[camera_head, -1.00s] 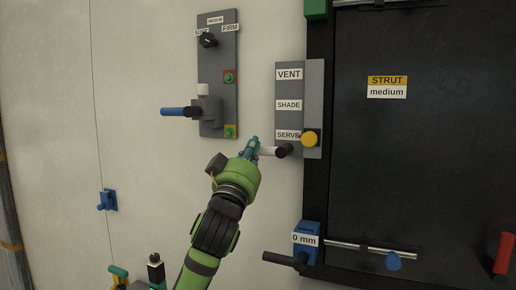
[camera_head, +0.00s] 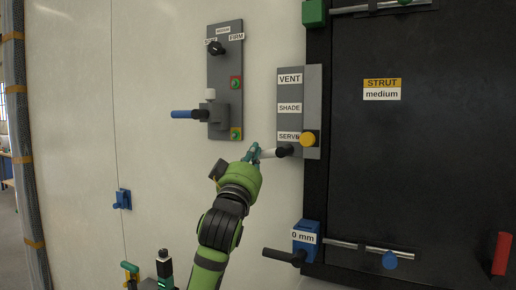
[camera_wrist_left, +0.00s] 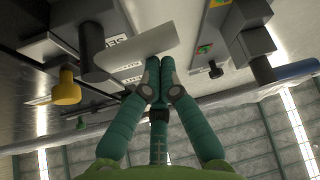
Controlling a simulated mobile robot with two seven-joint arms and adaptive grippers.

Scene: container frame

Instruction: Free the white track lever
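The white track lever (camera_head: 268,153) points left from a black hub (camera_head: 284,150) at the bottom of the grey panel (camera_head: 313,90) labelled VENT, SHADE and a partly covered SERV. My left gripper (camera_head: 254,152) is at the lever's free end. In the left wrist view the white lever (camera_wrist_left: 140,48) lies across, just beyond the fingertips (camera_wrist_left: 158,75). The teal fingers are together with no clear gap, and the lever does not visibly pass between them. Whether they touch it I cannot tell. A yellow knob (camera_head: 308,139) sits right of the hub. My right gripper is not in view.
A grey panel (camera_head: 225,60) with a dial, buttons and a blue-handled lever (camera_head: 188,114) is up left. A dark door (camera_head: 430,150) is at right. A blue block marked 0 mm (camera_head: 305,240) with a black handle (camera_head: 283,256) sits below.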

